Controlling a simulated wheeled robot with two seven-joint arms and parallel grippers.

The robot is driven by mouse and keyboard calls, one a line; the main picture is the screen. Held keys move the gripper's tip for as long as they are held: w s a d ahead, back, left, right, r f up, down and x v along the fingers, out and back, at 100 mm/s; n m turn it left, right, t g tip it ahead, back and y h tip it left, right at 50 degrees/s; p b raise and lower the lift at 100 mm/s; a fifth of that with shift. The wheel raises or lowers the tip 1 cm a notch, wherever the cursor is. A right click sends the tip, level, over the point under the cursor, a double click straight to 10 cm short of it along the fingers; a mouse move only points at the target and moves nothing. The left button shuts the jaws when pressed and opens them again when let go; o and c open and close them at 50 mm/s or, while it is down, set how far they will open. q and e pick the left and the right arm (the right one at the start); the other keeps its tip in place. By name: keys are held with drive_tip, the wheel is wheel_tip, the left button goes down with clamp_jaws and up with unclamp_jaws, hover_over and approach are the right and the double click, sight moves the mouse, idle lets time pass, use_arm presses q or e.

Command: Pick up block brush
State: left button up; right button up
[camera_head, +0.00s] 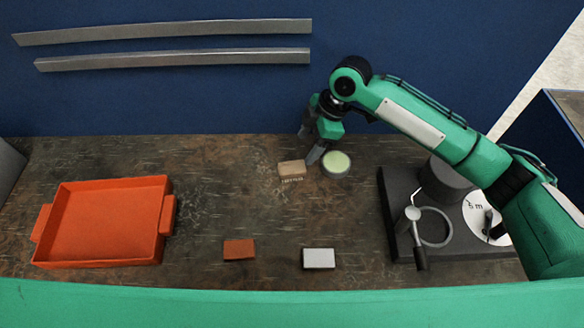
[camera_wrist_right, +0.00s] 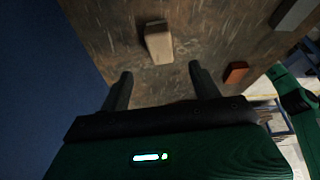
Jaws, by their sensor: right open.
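The block brush (camera_head: 292,168) is a small tan wooden block with a pale bristle fringe along its front edge. It lies on the dark worn table near the back middle. In the right wrist view the brush (camera_wrist_right: 158,44) lies beyond the fingertips, roughly centred between them. My right gripper (camera_head: 310,150) reaches down from the upper right, close beside the brush on its right and back side. In the wrist view the right gripper (camera_wrist_right: 161,80) has its two fingers wide apart with nothing between them. My left gripper is not in view.
A round pale green-topped object (camera_head: 336,163) stands just right of the brush. An orange block (camera_head: 239,249) and a white-grey block (camera_head: 318,258) lie in front. A blue wall rises behind.

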sight(293, 166)
drive_tip(key=x, duration=0.5)
drive_tip(key=shift+p, duration=0.3)
drive_tip(key=p+x, duration=0.2)
drive_tip(key=x, duration=0.2)
drive_tip(key=shift+s+a+f, duration=0.1)
drive_tip(key=shift+a+f, duration=0.15)
drive_tip(key=shift+f, duration=0.4)
drive_tip(key=c, duration=1.1)
wheel_tip(293, 166, up, 20)
drive_tip(key=b, duration=0.3)
drive_tip(key=o, duration=0.5)
drive_tip(key=c, duration=0.4)
